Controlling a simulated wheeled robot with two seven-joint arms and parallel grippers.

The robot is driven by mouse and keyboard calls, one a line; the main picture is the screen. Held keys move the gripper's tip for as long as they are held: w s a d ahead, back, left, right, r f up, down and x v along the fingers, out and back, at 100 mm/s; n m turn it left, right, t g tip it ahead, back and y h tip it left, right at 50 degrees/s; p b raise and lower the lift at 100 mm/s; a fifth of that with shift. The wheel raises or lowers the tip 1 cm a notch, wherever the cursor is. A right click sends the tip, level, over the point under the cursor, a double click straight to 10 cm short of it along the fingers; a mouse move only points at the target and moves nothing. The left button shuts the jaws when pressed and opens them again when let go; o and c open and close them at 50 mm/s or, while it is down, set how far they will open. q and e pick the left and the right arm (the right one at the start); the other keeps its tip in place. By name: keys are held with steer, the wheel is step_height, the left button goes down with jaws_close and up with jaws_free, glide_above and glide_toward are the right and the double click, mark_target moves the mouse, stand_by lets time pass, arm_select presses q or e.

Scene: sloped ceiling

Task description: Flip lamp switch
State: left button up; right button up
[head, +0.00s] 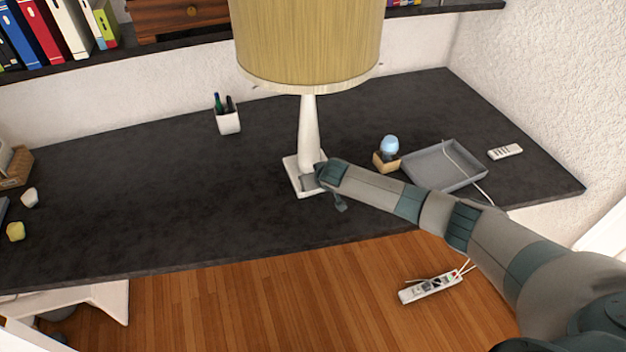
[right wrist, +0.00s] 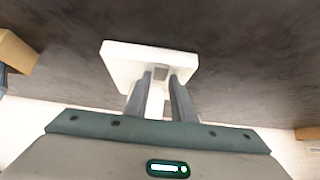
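The lamp (head: 308,130) stands upright on the dark desk, with a wide yellow shade, a white stem and a square white base. A small grey switch plate (head: 309,184) sits on the front of the base. My right gripper (head: 320,178) reaches in from the right, right at the base and switch; its fingers are mostly hidden in the head view. In the right wrist view the fingers (right wrist: 162,80) are apart, with the grey switch (right wrist: 160,72) showing between their tips and the white base (right wrist: 120,62) around them. I cannot tell whether they touch. My left gripper is not in view.
A pen cup (head: 228,121) stands left of the lamp. A small box with a blue-white bulb (head: 389,146), a grey tray (head: 445,178) and a remote (head: 505,152) lie to the right. A shelf with binders (head: 35,35) runs above. The desk's left middle is clear.

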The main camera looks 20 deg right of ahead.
steer(key=shift+o, duration=0.9)
steer(key=shift+d, duration=0.1)
steer(key=shift+s+r, duration=0.1)
steer(key=b+v, duration=0.3)
steer(key=v, duration=1.4)
steer(key=shift+b, duration=0.3)
steer(key=shift+s, duration=0.1)
